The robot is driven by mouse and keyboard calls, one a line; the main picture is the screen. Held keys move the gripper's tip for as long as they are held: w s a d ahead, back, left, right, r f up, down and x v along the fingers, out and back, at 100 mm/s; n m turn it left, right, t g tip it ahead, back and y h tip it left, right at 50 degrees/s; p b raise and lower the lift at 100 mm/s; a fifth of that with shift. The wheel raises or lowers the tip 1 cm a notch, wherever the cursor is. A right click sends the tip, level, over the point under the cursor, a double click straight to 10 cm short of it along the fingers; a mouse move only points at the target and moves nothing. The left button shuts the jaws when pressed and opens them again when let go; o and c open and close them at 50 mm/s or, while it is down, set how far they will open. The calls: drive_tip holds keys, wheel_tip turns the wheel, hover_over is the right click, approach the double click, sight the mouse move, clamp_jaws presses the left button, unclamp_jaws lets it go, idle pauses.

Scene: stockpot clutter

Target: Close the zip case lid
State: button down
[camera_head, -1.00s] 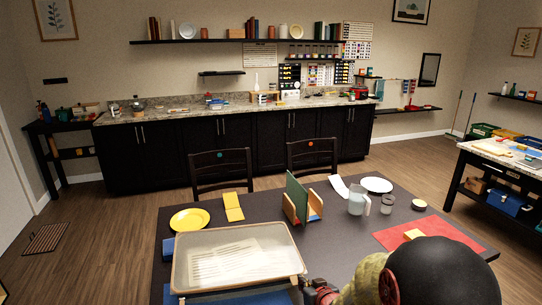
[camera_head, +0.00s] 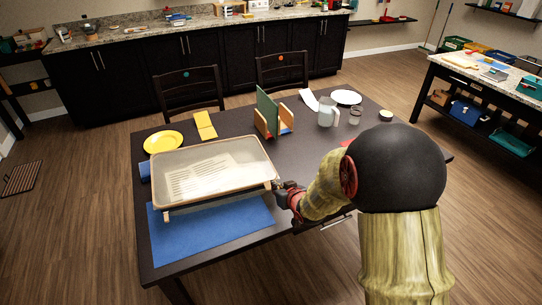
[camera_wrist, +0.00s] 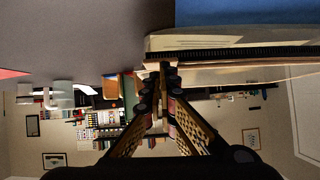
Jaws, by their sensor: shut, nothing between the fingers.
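The zip case (camera_head: 262,150) is a wide, shallow beige shape with a rim and a pale, lined inner face. It lies on the table and partly over a blue mat (camera_head: 215,225). I cannot tell from the head view how far its lid stands open. My gripper (camera_head: 279,186) is at its front right corner, fingers together and holding nothing. In the wrist view, my fingertips (camera_wrist: 164,72) are close against the case's pale edge (camera_wrist: 240,70), beside a black toothed strip; contact is unclear.
A yellow plate (camera_head: 163,141), a yellow folded item (camera_head: 204,125) and an upright holder with a green board (camera_head: 267,112) stand behind the case. A pitcher (camera_head: 327,112) and white plate (camera_head: 346,97) are at the back right. Two chairs stand beyond the table.

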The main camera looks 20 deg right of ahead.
drive_tip(key=s+f+p, duration=0.1)
drive_tip(key=s+p, duration=0.1)
drive_tip(key=s, duration=0.7)
drive_tip(key=shift+s+a+f, duration=0.2)
drive_tip(key=shift+a+f, duration=0.05)
drive_tip(key=shift+f, duration=0.1)
